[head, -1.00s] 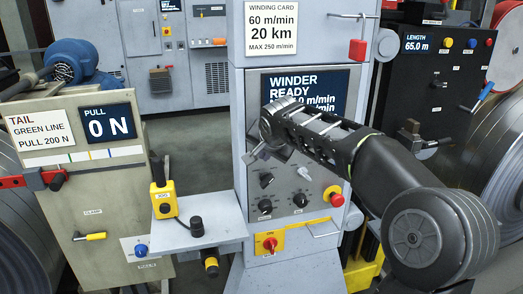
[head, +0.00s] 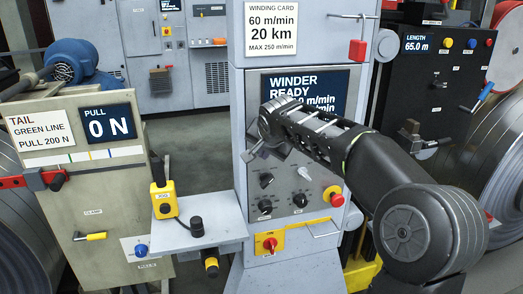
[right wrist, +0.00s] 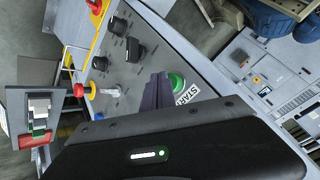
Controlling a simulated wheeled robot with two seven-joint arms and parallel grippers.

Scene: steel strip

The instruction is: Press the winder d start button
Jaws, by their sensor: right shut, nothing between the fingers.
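The winder console (head: 285,235) stands in the middle of the head view, with a screen (head: 293,82) reading WINDER READY. My right arm reaches across its panel from the right, and the gripper's tips are hard to make out there. In the right wrist view, the green start button (right wrist: 178,80) shows beside its START label (right wrist: 187,93). My right gripper (right wrist: 155,92) is shut and empty, with its dark fingers beside the button and partly over its edge. I cannot tell whether they touch it. In the head view the button is hidden behind my arm. My left gripper is out of view.
Black knobs (head: 299,200) and a red emergency button (head: 336,198) sit low on the panel. A red switch on yellow (head: 270,244) is below. A small shelf (head: 218,222) with a yellow pendant (head: 163,199) juts out left. A black LENGTH cabinet (head: 456,72) stands right.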

